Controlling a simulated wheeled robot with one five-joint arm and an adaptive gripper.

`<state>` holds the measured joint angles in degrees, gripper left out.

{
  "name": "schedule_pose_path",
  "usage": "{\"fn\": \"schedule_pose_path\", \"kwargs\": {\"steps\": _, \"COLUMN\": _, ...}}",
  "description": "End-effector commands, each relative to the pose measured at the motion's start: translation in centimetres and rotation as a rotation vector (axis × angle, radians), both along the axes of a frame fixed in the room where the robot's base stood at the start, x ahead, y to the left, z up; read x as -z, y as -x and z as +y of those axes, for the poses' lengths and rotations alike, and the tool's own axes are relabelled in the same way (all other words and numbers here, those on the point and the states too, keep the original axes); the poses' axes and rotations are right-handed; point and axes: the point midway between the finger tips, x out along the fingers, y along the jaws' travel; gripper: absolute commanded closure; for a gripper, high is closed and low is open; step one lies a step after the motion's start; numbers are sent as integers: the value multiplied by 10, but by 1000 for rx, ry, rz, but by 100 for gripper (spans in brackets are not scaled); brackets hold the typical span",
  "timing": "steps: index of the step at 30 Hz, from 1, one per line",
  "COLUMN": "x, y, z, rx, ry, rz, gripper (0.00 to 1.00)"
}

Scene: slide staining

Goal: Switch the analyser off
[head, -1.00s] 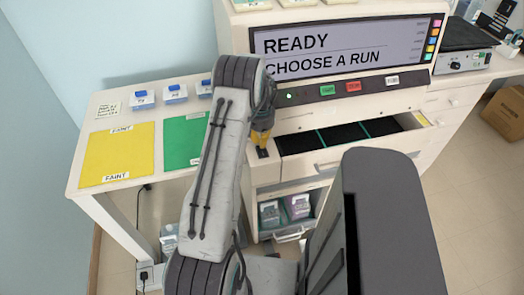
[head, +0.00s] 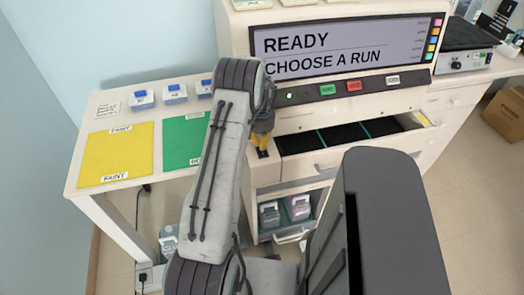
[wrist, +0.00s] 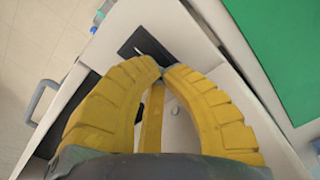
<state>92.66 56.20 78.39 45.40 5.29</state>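The analyser (head: 232,35) is the big white machine in the head view. Its lit screen (head: 350,46) reads READY, CHOOSE A RUN. A small green light (head: 290,95) glows on its front panel. A small black plate (head: 263,154) with a pale slit lies on the ledge left of the drawer; it also shows in the wrist view (wrist: 130,42). My gripper (head: 260,146) is just above this plate. In the wrist view my gripper (wrist: 162,69) has its yellow fingertips together beside the plate's near edge, with nothing visibly held. Whether they touch the plate is unclear.
Green, red and white buttons (head: 354,87) line the panel under the screen. An open drawer (head: 300,145) with dark compartments juts out right of my gripper. A side table (head: 85,150) at left carries yellow and green mats and several blue-topped boxes.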

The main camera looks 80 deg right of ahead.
Motion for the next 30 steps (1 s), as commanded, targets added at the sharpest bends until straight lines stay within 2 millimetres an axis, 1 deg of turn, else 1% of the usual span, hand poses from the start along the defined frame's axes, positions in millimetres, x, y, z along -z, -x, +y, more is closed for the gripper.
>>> {"fn": "schedule_pose_path", "kwargs": {"steps": 20, "x": 10, "y": 0, "z": 0, "rx": 0, "ry": 0, "rz": 0, "gripper": 100}}
{"fn": "schedule_pose_path", "kwargs": {"steps": 26, "x": 8, "y": -1, "z": 0, "rx": -1, "ry": 0, "rz": 0, "gripper": 100}}
{"fn": "schedule_pose_path", "kwargs": {"steps": 30, "x": 2, "y": -1, "z": 0, "rx": -1, "ry": 1, "rz": 0, "gripper": 100}}
